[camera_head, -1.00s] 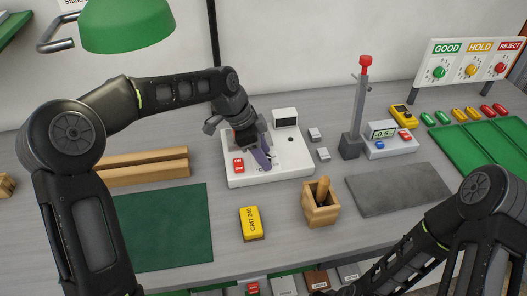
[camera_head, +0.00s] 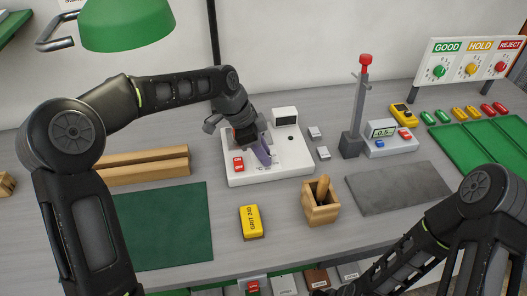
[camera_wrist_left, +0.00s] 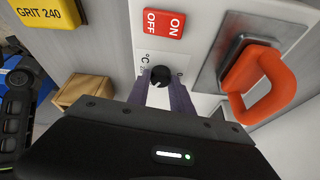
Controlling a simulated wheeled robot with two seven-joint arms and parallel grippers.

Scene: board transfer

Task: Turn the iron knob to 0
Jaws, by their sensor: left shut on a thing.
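The iron station is a white box (camera_head: 285,177) on the bench in the head view. Its small black knob (camera_wrist_left: 160,76) shows in the wrist view, with a °C label beside it and a 0 mark to its right. My left gripper (camera_wrist_left: 160,84) is shut on the knob, with a purple finger on each side. In the head view the left gripper (camera_head: 263,154) reaches down onto the station and hides the knob. The exact knob setting is too small to read. My right gripper is outside the frames; only its arm shows at lower right.
A red ON/OFF switch (camera_wrist_left: 163,25) and an orange handle (camera_wrist_left: 264,78) on a metal plate are close to the knob. A yellow grit block (camera_head: 250,221) and a wooden holder (camera_head: 319,209) stand in front of the station. The green mat (camera_head: 165,228) is bare.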

